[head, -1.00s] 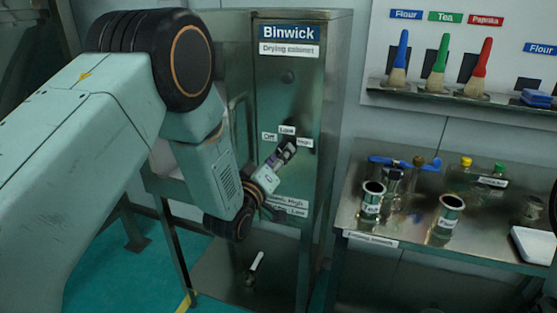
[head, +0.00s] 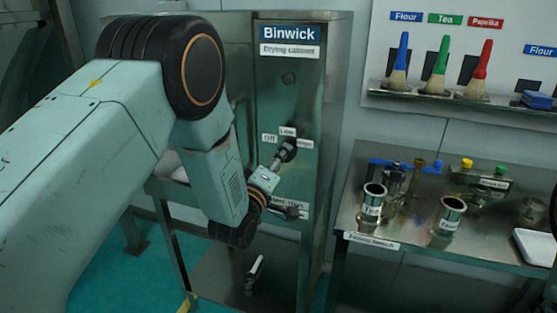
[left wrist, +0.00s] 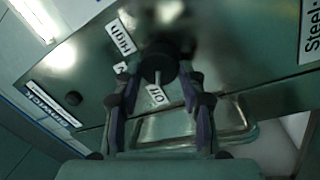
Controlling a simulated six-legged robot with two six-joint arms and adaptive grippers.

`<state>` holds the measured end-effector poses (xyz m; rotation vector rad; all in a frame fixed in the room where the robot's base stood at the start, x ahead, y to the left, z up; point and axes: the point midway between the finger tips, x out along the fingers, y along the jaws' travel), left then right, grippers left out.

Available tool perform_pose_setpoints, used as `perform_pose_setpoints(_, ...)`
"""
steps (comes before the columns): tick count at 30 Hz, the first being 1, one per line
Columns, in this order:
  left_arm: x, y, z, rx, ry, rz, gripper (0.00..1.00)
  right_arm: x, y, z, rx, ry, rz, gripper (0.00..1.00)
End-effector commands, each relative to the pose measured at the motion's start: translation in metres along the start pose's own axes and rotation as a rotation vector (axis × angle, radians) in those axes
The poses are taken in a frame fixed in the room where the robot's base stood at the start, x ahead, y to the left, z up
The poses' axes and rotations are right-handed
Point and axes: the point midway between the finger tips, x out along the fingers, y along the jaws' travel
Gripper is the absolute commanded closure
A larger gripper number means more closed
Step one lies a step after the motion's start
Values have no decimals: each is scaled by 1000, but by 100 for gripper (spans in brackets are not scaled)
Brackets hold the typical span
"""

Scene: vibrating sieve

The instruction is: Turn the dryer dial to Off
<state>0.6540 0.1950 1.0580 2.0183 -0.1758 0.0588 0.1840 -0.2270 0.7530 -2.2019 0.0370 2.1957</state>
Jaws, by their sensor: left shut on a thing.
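The dryer dial (left wrist: 158,66) is a round black knob on the front of the drying cabinet (head: 290,90). In the left wrist view a pale pointer line on it runs toward the Off label (left wrist: 157,95). The Low label (left wrist: 122,69) and High label (left wrist: 122,25) sit around the dial. My left gripper (left wrist: 158,82) is shut on the dial, with a finger on each side of it. In the head view the left gripper (head: 280,156) reaches the dial from lower left and partly hides it. My right gripper is not in view.
The cabinet's handle (left wrist: 245,128) is close to my left fingers.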

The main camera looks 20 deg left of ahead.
Motion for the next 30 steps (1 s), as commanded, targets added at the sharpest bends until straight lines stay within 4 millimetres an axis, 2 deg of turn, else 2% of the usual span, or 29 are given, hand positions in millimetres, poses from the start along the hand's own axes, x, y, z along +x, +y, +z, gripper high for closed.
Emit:
perform_pose_setpoints(6,2,2,1,1,-4,6,91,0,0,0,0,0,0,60)
perform_pose_setpoints(7,2,2,1,1,-4,6,57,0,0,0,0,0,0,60)
perform_pose_setpoints(15,1,1,0,1,-2,4,35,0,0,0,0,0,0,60)
perform_pose_setpoints(25,-2,0,0,1,-1,1,35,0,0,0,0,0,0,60)
perform_pose_setpoints(30,-20,0,0,0,-1,-2,35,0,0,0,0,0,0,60)
